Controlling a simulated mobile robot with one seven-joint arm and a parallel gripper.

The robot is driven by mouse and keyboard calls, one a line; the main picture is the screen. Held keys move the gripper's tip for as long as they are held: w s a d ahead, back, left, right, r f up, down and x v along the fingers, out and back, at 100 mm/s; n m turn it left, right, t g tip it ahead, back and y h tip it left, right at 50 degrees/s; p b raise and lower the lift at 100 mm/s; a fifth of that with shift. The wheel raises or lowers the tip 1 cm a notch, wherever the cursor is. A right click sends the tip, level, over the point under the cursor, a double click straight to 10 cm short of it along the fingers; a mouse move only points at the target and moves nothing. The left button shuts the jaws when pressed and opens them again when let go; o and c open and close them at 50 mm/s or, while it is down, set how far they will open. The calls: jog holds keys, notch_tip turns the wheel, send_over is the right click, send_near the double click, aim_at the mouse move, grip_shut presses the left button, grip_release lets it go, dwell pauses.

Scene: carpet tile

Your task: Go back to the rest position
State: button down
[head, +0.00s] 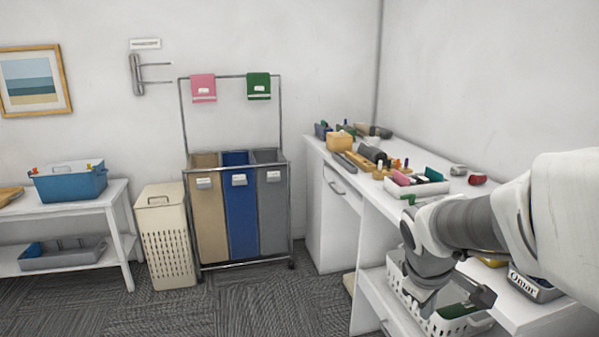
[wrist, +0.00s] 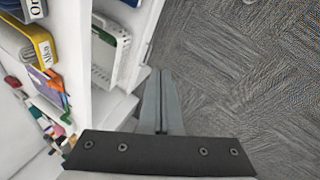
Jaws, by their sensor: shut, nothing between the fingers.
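My gripper (wrist: 160,88) is shut and empty in the wrist view, its two grey fingers together above the carpet beside the white desk's open side. In the head view my arm reaches in from the right edge, and the gripper hangs low in front of the desk, close to a white perforated basket (head: 440,318). The arm hides part of the desk and the basket. The exact fingertips are hard to make out in the head view.
The white desk (head: 345,215) carries a white tray (head: 432,188) and several small items. A sorter with a blue bag (head: 240,215), a cream hamper (head: 165,240) and a white bench holding a blue bin (head: 70,183) stand along the wall. The carpet (head: 250,305) in front is clear.

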jog(key=s+a+r+m+t+y, duration=0.1)
jog(key=s+a+r+m+y, duration=0.2)
jog(key=s, duration=0.4)
jog(key=s+a+r+m+t, duration=0.1)
jog(key=s+a+r+m, duration=0.3)
jog(key=s, duration=0.4)
notch_tip(320, 180, up, 12)
jog(key=a+p, duration=0.1)
jog(key=p, duration=1.2)
jog(key=shift+a, duration=0.25)
jog(key=shift+w+r, duration=0.1)
